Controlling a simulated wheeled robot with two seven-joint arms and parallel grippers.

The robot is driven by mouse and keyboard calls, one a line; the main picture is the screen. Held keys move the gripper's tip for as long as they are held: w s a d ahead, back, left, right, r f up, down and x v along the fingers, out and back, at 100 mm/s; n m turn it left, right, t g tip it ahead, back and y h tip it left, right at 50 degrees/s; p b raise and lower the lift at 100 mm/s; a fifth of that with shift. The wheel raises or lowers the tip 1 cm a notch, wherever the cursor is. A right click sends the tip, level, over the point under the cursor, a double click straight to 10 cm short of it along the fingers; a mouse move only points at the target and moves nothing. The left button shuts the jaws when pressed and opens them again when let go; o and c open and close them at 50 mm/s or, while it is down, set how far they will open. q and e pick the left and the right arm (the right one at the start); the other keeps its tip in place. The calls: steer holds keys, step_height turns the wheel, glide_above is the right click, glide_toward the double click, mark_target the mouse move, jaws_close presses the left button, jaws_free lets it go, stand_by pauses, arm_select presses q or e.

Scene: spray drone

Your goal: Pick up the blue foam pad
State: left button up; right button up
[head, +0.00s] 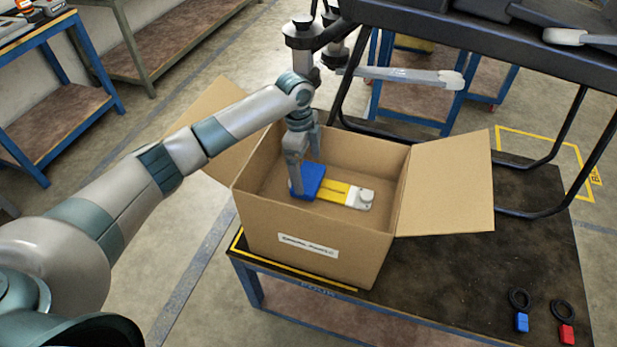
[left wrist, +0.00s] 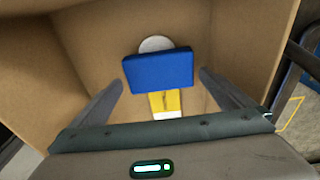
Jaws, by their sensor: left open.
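The blue foam pad (head: 311,180) lies inside the open cardboard box, over the left end of a yellow and white part (head: 345,194). In the left wrist view the pad (left wrist: 158,70) is a blue block lying across the yellow and white part (left wrist: 164,102), with a round pale piece behind it. My left gripper (head: 305,180) reaches down into the box at the pad. In the left wrist view its fingers (left wrist: 162,84) are spread apart, one on each side of the pad, with gaps visible. I cannot tell how far above the pad the fingertips are. My right gripper is not in view.
The cardboard box (head: 305,225) has side flaps folded outward and stands on a dark table (head: 475,275). A black frame of a drone stands behind and right of the box. Blue and red tags (head: 522,322) lie at the table's front right.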

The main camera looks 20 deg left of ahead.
mark_target(308, 180)
arm_select(q)
steer(key=shift+d+f, duration=0.1)
steer(key=shift+f, duration=1.3)
steer(key=shift+c, duration=0.3)
steer(key=c, duration=0.7)
